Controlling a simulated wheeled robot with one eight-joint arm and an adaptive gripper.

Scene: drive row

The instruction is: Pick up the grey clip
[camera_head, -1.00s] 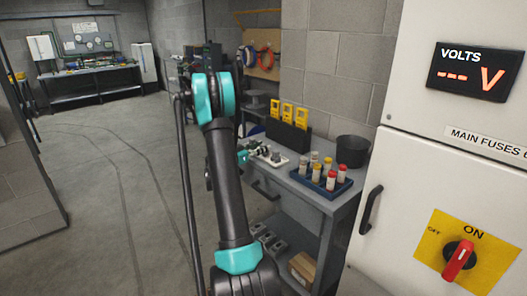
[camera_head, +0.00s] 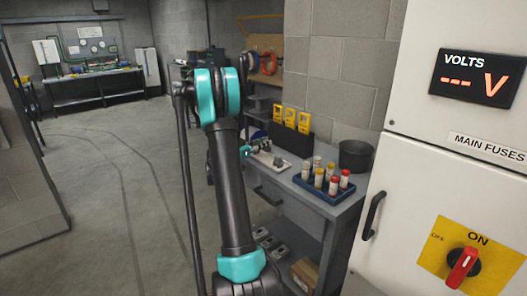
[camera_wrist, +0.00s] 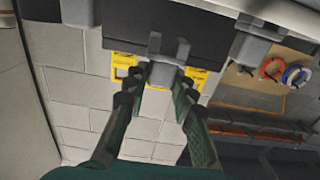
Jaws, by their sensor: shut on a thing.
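The grey clip (camera_wrist: 163,73) shows in the wrist view as a small block with two prongs. It sits between the tips of my gripper (camera_wrist: 160,88), which is shut on it. In the head view my gripper (camera_head: 260,148) is small and partly hidden behind my arm, over the bench near the white tray (camera_head: 262,158). Whether the clip is clear of every surface is hard to tell.
The grey bench (camera_head: 315,202) holds yellow meters (camera_head: 290,117) in a black rack, a blue tray of capped cylinders (camera_head: 318,190) and a dark pot (camera_head: 355,156). A white cabinet (camera_head: 400,170) with a red switch stands at the right. Floor at the left is open.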

